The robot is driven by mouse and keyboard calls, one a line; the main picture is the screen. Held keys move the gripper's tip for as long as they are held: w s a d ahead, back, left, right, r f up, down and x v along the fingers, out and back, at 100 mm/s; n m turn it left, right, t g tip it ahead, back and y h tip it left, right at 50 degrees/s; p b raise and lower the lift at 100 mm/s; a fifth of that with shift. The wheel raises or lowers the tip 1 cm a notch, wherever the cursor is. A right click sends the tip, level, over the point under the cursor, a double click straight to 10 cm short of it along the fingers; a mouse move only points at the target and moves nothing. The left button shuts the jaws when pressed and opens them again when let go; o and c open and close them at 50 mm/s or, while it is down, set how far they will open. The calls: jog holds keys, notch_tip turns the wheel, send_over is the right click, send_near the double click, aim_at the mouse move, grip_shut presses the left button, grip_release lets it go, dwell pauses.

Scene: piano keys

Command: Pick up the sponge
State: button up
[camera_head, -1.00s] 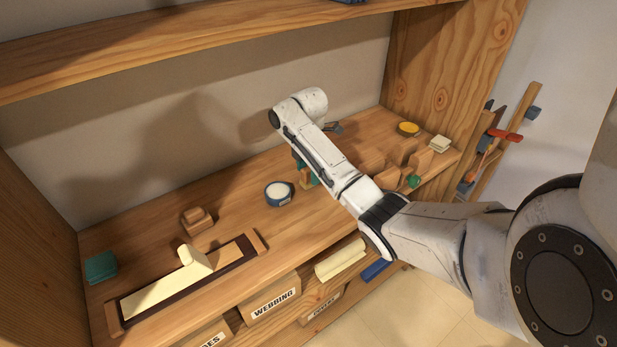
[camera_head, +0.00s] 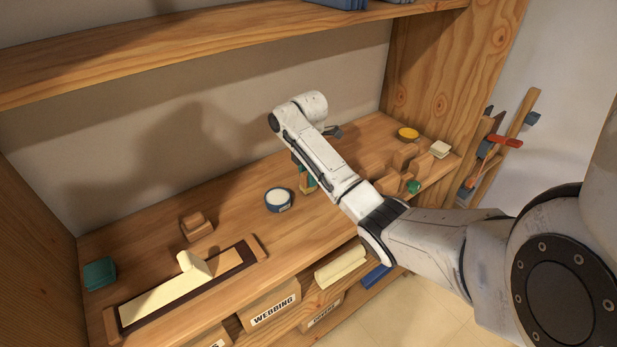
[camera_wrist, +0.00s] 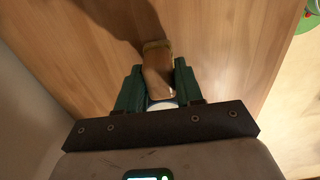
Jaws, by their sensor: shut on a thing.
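In the wrist view, a tan-brown block with a yellowish-olive far edge, apparently the sponge (camera_wrist: 157,72), sits between the two dark green fingers of my gripper (camera_wrist: 156,80). The fingers are shut on its sides. A white and blue round thing shows behind it, close to the palm. In the head view my gripper (camera_head: 305,177) is mostly hidden behind my arm, low over the wooden shelf (camera_head: 235,205). The held block is barely visible there, and I cannot tell whether it touches the shelf.
A blue-rimmed round tin (camera_head: 278,200) stands just left of my gripper. Wooden blocks (camera_head: 403,157), a green round thing (camera_head: 413,187) and a yellow disc (camera_head: 408,134) are at right. A teal block (camera_head: 99,273) and a long tray (camera_head: 245,250) are at left.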

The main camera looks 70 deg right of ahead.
jog(key=shift+r, duration=0.45)
notch_tip(320, 180, up, 2)
jog(key=shift+s+r, duration=0.15)
jog(key=shift+r, duration=0.1)
jog(key=s+a+r+p, duration=0.7)
jog(key=s+a+r, duration=0.2)
jog(key=s, duration=0.1)
jog(key=shift+a+p, duration=0.15)
jog(key=shift+p, duration=0.25)
jog(key=shift+s, duration=0.1)
jog(key=o, duration=0.4)
jog(key=c, duration=0.3)
